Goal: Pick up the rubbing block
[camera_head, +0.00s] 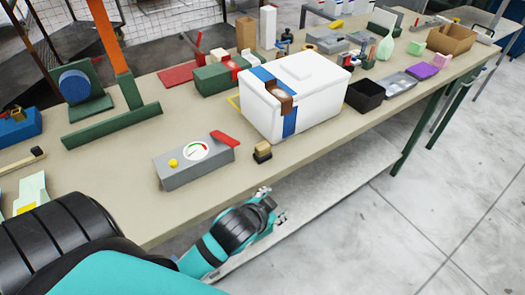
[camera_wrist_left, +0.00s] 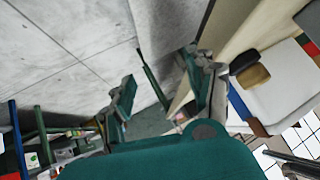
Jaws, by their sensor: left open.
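The rubbing block (camera_head: 262,152), a small tan block with a black part, sits on the workbench near its front edge, between the grey gauge box and the white cooler box. In the left wrist view the rubbing block (camera_wrist_left: 252,76) is to the right of the fingers, not between them. My left gripper (camera_head: 276,203) is open and empty, in front of the bench edge and nearer to me than the block. In the left wrist view its fingers (camera_wrist_left: 162,88) stand apart with floor showing between them. My right gripper is not in view.
The grey gauge box (camera_head: 180,172) with a red handle stands left of the block. The white cooler box (camera_head: 310,105) stands close behind it to the right. A black open bin (camera_head: 365,96) is further right. The bench surface (camera_head: 215,213) in front is bare.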

